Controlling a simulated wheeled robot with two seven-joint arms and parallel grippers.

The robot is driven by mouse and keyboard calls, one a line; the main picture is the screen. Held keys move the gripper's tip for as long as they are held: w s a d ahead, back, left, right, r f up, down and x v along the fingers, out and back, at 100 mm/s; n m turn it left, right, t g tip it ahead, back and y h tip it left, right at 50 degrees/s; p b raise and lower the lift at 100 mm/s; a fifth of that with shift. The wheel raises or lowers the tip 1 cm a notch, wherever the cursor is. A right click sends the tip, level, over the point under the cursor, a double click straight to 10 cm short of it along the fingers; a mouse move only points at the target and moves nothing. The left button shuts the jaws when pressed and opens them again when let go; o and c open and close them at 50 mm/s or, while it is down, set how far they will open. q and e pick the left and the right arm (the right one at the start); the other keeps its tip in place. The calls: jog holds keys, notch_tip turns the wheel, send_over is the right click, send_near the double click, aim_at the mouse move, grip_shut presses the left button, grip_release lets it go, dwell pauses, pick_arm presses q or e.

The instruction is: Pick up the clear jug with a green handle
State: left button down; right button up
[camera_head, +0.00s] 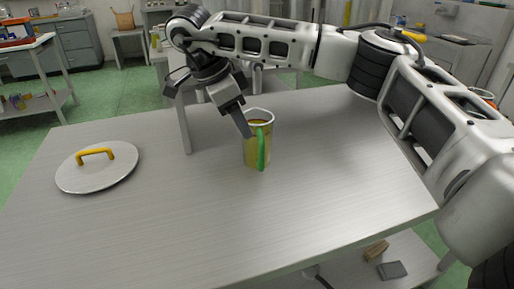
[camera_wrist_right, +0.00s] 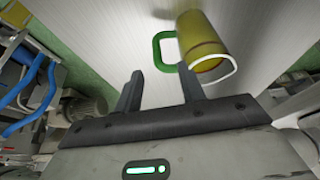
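The clear jug (camera_head: 252,152) looks yellow inside, with a pale rim and a green handle (camera_head: 262,150). It stands upright on the grey table, and its handle faces the front. My right gripper (camera_head: 241,124) is tilted down at the jug's upper left side. In the right wrist view its two dark fingers (camera_wrist_right: 160,84) are apart with nothing between them. There the jug (camera_wrist_right: 199,38) and its green handle (camera_wrist_right: 158,52) lie beyond the fingertips, the handle roughly in line with the gap. I cannot tell whether a finger touches the jug. My left gripper is out of view.
A round grey lid (camera_head: 97,172) with a yellow handle (camera_head: 95,153) lies at the table's left. The table (camera_head: 200,225) is clear in front of the jug. A lower shelf (camera_head: 345,272) holds small blocks. Benches and a side table (camera_head: 25,75) stand behind.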

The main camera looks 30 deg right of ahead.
aim_at(259, 156)
jog(key=x, duration=0.4)
jog(key=shift+d+f+b, duration=0.1)
jog(key=shift+f+b, duration=0.25)
jog(key=shift+f, duration=0.05)
jog(key=shift+s+x, duration=0.15)
jog(key=shift+x, duration=1.15)
jog(key=shift+s+x, duration=0.15)
jog(key=shift+x, duration=1.2)
grip_shut()
